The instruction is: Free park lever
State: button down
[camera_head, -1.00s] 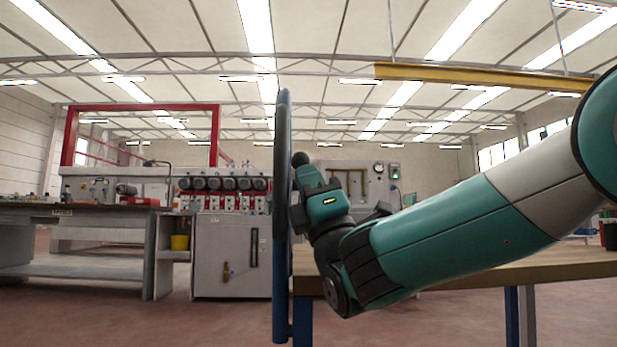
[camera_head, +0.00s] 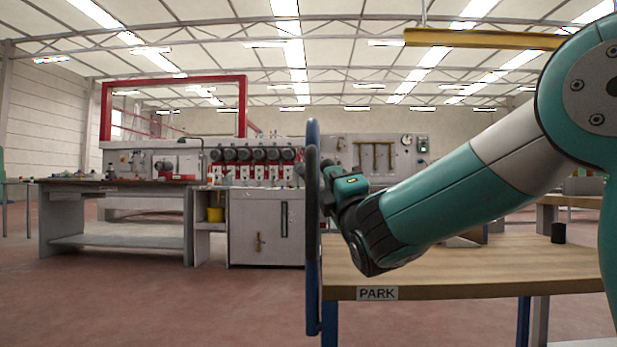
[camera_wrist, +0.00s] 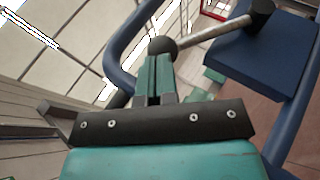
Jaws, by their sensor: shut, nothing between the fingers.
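A lever shows in the wrist view as a grey rod (camera_wrist: 217,31) with a round black knob (camera_wrist: 162,46) at its near end. Its other end meets a dark cylinder (camera_wrist: 262,11) by a blue box-shaped part (camera_wrist: 262,62). My gripper (camera_wrist: 158,66) is shut, with its fingertips close to the knob; I cannot tell whether they touch. In the head view my gripper (camera_head: 331,173) is just right of an upright blue tube frame (camera_head: 313,230), which partly hides the lever area. A PARK label (camera_head: 377,293) is on the front edge of a wooden bench (camera_head: 470,272).
The curved blue tube (camera_wrist: 121,55) passes close to my gripper in the wrist view. A small black block (camera_head: 558,233) stands on the bench. A grey machine cabinet (camera_head: 265,228) and a long workbench (camera_head: 120,240) stand behind. The floor at left is clear.

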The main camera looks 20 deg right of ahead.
jog(key=r+g+p, duration=0.1)
jog(key=p, duration=0.2)
jog(key=w+r+m+g+p, duration=0.1)
jog(key=p, duration=0.3)
jog(key=w+d+r+m+g+h+p, duration=0.1)
jog(key=r+g+p, duration=0.1)
jog(key=p, duration=0.1)
jog(key=shift+p, duration=0.3)
jog(key=b, duration=0.5)
send_near(334, 163)
jog(key=shift+s+a, duration=0.2)
jog(key=shift+s, duration=1.6)
jog(key=shift+m, duration=0.3)
